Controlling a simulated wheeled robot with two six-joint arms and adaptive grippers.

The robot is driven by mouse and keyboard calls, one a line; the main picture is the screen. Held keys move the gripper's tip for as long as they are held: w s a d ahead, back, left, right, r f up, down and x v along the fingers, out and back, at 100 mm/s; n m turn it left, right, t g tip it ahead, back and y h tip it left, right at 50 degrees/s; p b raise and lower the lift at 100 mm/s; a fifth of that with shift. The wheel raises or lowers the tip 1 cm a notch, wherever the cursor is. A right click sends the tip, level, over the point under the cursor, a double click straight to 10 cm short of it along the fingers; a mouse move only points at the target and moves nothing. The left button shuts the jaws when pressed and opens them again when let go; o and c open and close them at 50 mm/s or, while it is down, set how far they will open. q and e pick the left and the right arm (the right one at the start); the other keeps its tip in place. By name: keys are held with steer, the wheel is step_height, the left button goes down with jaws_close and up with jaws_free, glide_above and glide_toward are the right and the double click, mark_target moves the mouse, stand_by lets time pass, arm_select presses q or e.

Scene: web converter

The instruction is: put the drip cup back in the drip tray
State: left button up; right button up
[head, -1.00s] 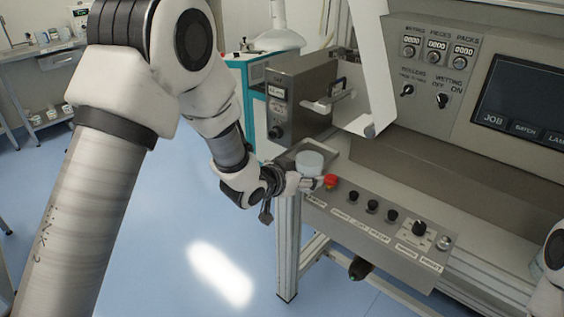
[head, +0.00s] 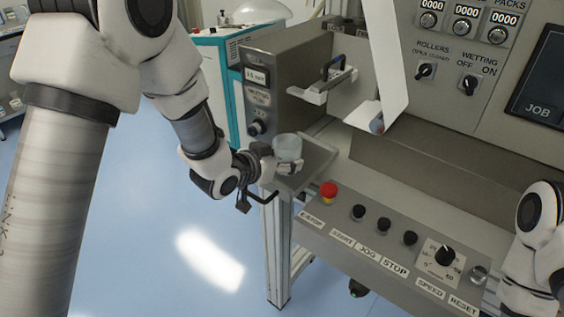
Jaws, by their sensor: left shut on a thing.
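The drip cup (head: 288,147) is a small, pale, translucent round cup, upright in the head view. My left gripper (head: 287,168) is shut on it, low on its side. The drip tray (head: 318,160) is a shallow grey metal tray at the left front of the machine, below the wetting unit. The cup is over the left part of the tray in this view; I cannot tell whether it touches the tray floor. The cup and gripper hide part of the tray. My right arm shows at the right edge, but its gripper is not seen.
A grey wetting unit box (head: 287,88) stands behind the tray. A white paper web (head: 385,60) hangs to its right. A red stop button (head: 328,192) and several black buttons lie on the front control panel (head: 375,240). Blue floor is open at left.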

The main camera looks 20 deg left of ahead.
arm_select(q)
steer(key=shift+s+d+r, duration=0.1)
steer(key=shift+s, duration=0.4)
steer(key=o, duration=1)
steer(key=shift+o, duration=1.2)
steer(key=shift+w+f, duration=0.25)
steer(key=shift+s+r, duration=0.1)
